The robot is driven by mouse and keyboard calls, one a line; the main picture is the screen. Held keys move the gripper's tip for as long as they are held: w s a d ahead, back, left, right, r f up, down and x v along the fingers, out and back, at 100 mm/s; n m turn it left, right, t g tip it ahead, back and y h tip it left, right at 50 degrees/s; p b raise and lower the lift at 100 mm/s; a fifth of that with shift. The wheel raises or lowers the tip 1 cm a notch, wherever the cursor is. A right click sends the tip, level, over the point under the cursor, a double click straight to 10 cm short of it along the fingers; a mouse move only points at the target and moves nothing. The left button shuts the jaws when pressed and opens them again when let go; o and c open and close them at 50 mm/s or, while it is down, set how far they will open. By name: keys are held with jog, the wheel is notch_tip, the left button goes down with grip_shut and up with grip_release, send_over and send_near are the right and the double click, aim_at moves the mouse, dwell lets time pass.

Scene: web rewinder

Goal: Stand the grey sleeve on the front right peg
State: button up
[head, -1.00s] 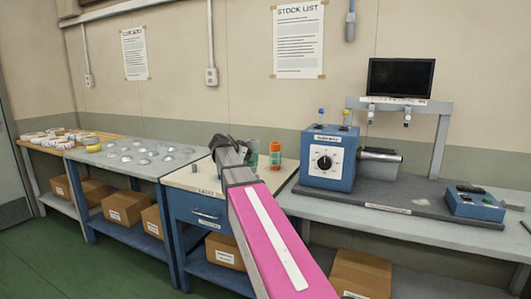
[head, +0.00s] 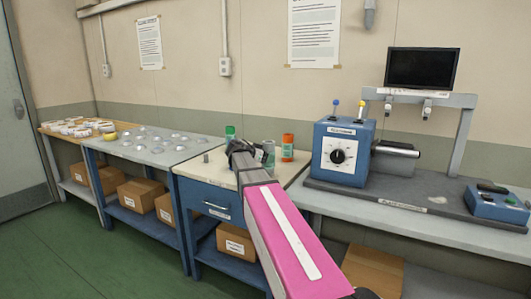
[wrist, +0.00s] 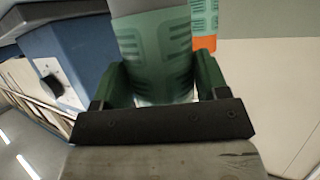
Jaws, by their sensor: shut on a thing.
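The grey sleeve (wrist: 153,50) is a cylinder with a bare grey end and a green printed band. In the wrist view it sits between the green fingers of my gripper (wrist: 158,85), which is shut on it. In the head view my gripper (head: 246,156) is over the cream-topped cabinet, and the sleeve (head: 268,155) shows just right of it, partly hidden by my arm. A short grey stub (head: 206,158), possibly a peg, stands on the cabinet's left. I cannot make out the front right peg; my arm covers that area.
An orange sleeve (head: 288,147) stands close behind the held one; its orange edge also shows in the wrist view (wrist: 205,43). A green piece (head: 230,132) shows behind my gripper. The blue rewinder box (head: 342,152) is to the right. A grey table (head: 120,150) with several shiny domes is left.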

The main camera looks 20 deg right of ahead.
jog(key=shift+f, duration=0.7)
jog(key=shift+f, duration=0.2)
jog(key=o, duration=1.4)
jog(key=shift+c, duration=0.2)
jog(key=shift+a, duration=0.1)
